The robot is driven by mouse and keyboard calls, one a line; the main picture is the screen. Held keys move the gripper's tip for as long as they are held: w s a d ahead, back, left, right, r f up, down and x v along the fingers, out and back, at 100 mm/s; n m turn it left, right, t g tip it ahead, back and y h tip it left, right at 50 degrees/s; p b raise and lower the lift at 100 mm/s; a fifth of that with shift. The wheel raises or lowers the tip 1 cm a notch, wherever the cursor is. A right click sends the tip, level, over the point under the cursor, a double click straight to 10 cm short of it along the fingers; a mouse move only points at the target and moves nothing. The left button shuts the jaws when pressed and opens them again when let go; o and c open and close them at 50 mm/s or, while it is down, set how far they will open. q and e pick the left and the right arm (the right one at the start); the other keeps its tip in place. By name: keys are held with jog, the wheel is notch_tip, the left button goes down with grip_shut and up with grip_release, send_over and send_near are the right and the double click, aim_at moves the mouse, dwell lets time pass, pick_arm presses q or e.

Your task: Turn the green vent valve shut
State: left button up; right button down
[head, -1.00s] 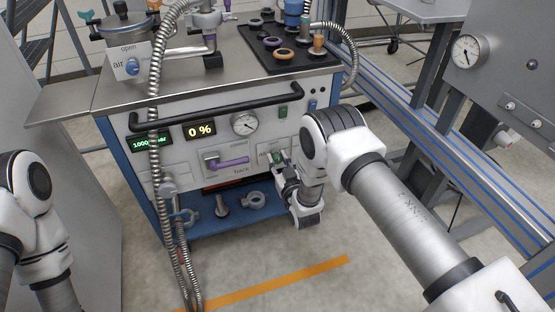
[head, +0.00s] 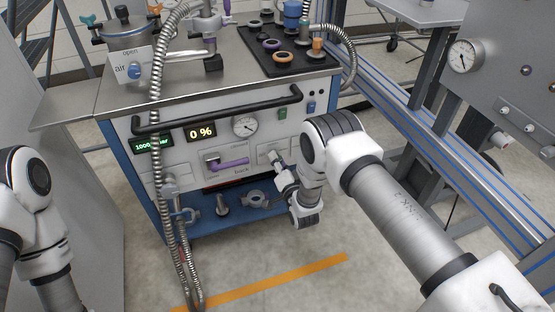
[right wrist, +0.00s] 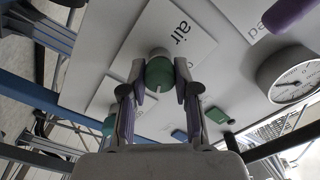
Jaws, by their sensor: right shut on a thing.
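The green vent valve (right wrist: 159,74) is a round green knob with a pale slot mark and a light cap, on the white front panel beside a label reading "air". My right gripper (right wrist: 160,82) is shut on it, one finger on each side. In the head view my right gripper (head: 275,158) is at the right part of the cart's front panel, and the knob is hidden or too small to make out there. My left arm shows at the left edge of the head view, but its gripper is out of view.
Metal hoses (head: 156,120) hang at left. A blue-striped frame (head: 405,128) stands at right.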

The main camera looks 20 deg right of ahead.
jog(key=m, duration=0.5)
jog(key=shift+w+r+p, duration=0.15)
jog(key=shift+r+p, duration=0.05)
jog(key=shift+p, duration=0.15)
jog(key=shift+m, duration=0.4)
jog(key=c, duration=0.8)
grip_release()
jog(key=shift+a, duration=0.1)
jog(key=shift+c, duration=0.2)
jog(key=shift+f, duration=0.1)
